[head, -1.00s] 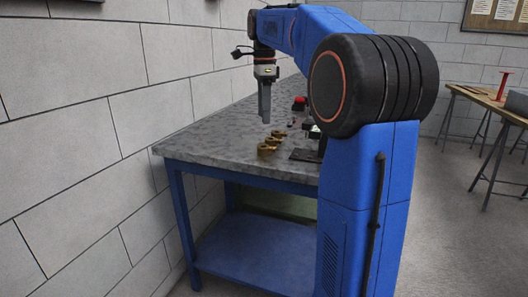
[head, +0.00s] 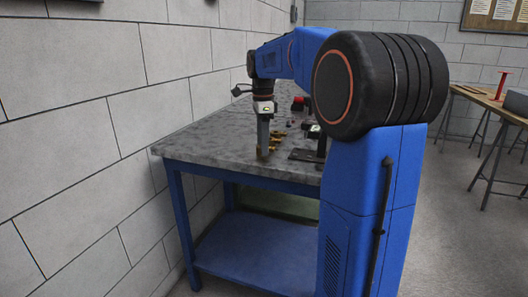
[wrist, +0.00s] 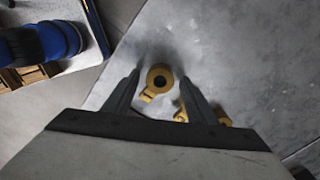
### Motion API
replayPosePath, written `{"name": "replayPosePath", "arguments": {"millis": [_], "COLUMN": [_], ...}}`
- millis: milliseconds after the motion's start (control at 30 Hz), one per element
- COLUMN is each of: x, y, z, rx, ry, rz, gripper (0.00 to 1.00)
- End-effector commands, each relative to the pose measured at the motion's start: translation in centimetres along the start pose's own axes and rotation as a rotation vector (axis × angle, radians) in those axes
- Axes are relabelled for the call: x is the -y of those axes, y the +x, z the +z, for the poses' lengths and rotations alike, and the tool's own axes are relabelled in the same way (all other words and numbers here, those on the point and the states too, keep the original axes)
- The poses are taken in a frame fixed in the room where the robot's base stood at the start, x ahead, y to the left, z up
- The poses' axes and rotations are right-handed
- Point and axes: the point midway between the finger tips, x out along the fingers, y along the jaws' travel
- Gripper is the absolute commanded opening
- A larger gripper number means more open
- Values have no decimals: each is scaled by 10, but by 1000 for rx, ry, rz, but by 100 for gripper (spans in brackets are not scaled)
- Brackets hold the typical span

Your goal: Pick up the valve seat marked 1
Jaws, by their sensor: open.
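Several brass-coloured valve seats stand in a short row on the grey workbench (head: 205,150). In the wrist view one ring-shaped valve seat (wrist: 160,77) with a small tab lies between my two open fingers. Another valve seat (wrist: 217,113) is partly hidden behind the right finger.
A dark flat plate (head: 304,155) lies right of the valve seats, with a red item (head: 298,104) farther back. A block wall (head: 90,130) runs along the bench's left side. The bench's front left area is clear.

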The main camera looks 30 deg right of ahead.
Motion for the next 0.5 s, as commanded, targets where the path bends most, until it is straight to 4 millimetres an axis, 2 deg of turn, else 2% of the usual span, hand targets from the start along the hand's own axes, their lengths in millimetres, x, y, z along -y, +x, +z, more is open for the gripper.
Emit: {"name": "replayPosePath", "arguments": {"millis": [200, 400, 433, 500], "x": [0, 0, 0, 0], "y": [0, 0, 0, 0], "z": [0, 0, 0, 0], "rx": [0, 0, 0, 0], "ry": [0, 0, 0, 0], "rz": [-1, -1, -1, -2], "gripper": [52, 4, 0, 0]}}
